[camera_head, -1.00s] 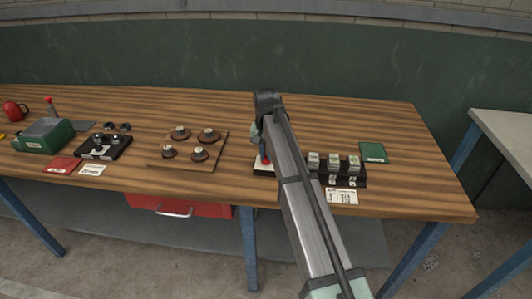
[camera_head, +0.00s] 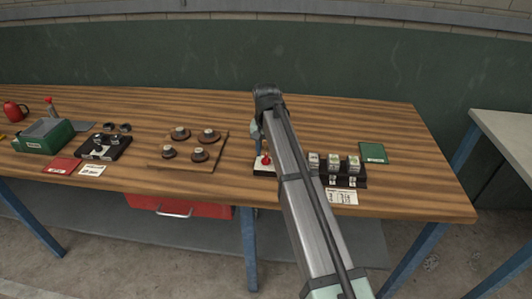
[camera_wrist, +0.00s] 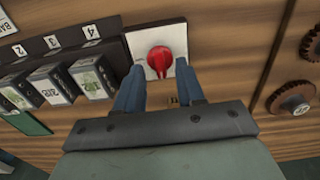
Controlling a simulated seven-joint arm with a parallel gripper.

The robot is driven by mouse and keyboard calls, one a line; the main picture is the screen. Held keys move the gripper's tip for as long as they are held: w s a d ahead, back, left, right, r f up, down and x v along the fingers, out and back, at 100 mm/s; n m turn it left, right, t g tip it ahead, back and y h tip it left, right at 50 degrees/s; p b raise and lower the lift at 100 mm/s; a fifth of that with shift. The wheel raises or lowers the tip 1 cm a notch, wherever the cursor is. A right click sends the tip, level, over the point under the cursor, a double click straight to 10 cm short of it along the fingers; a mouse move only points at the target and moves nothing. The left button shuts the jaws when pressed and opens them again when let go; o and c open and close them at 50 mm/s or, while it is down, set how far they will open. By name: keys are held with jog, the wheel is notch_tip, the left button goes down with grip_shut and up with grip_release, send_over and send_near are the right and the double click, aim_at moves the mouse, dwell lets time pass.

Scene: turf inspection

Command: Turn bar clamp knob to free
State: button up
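The red knob (camera_wrist: 160,61) sits on a white plate (camera_wrist: 143,42) in the wrist view. A raised ridge crosses its top; I cannot read where it points. In the head view the knob (camera_head: 265,160) shows just left of my arm. My gripper (camera_wrist: 161,82) has its two blue fingers apart, with the knob ahead of the gap between them and nothing held. In the head view my gripper (camera_head: 260,150) hangs just above the knob, partly hidden by my arm. I cannot tell if a finger touches the knob.
A black rack (camera_head: 352,180) with several labelled blocks stands right of the knob. A wooden board (camera_head: 178,164) with several brown gears lies to its left. A green booklet (camera_head: 372,152) lies behind the rack. Bare tabletop lies behind the knob.

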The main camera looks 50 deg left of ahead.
aim_at(266, 156)
notch_tip(266, 156, up, 12)
jog(key=shift+r, duration=0.15)
dwell(0.3)
dwell(0.4)
